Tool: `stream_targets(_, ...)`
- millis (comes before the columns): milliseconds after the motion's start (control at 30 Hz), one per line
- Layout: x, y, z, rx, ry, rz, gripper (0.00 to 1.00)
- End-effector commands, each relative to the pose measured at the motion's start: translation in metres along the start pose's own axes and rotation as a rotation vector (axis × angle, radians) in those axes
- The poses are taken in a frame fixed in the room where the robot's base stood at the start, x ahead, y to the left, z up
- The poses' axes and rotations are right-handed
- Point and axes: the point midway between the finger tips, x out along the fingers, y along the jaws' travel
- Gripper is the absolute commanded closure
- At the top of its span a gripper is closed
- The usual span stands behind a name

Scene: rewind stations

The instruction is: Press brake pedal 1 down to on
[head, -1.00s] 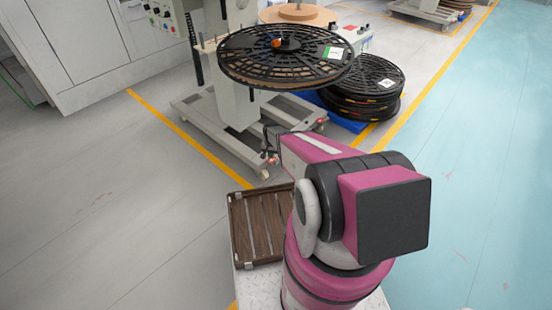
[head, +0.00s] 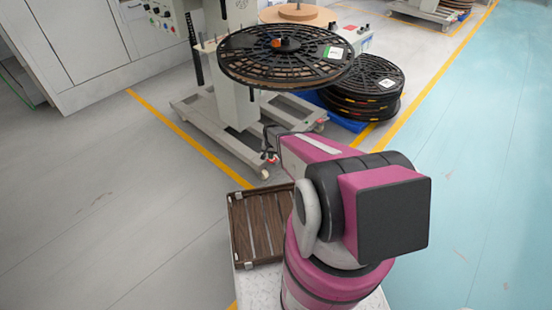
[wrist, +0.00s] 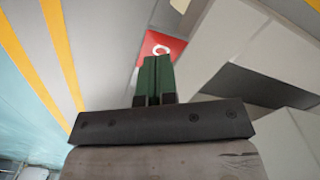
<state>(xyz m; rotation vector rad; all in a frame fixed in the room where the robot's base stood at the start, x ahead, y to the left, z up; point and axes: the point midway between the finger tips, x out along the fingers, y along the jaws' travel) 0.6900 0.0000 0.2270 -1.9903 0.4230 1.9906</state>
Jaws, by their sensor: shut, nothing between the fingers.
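A red pedal plate (wrist: 165,47) with a white ring mark shows in the wrist view, just beyond my fingertips. My gripper (wrist: 157,65) has its green fingers shut together with nothing between them. The fingertips overlap the near part of the red plate in the picture; I cannot tell whether they touch it or how far down the pedal is. In the head view my gripper (head: 269,155) is low beside the front foot of the rewind stand (head: 237,103), partly hidden by my arm. No pedal number is readable.
A large black reel (head: 290,65) sits on the stand above my gripper. More black reels (head: 365,100) are stacked behind right. A brown slatted tray (head: 240,225) is beside my arm. Open grey floor lies left.

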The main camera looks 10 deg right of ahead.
Motion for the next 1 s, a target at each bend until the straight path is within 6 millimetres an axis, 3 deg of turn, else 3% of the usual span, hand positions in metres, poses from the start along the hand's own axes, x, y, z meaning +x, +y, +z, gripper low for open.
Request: stream_targets(1000,0.013,0.000,0.000,0.000,0.000,0.000,1.00)
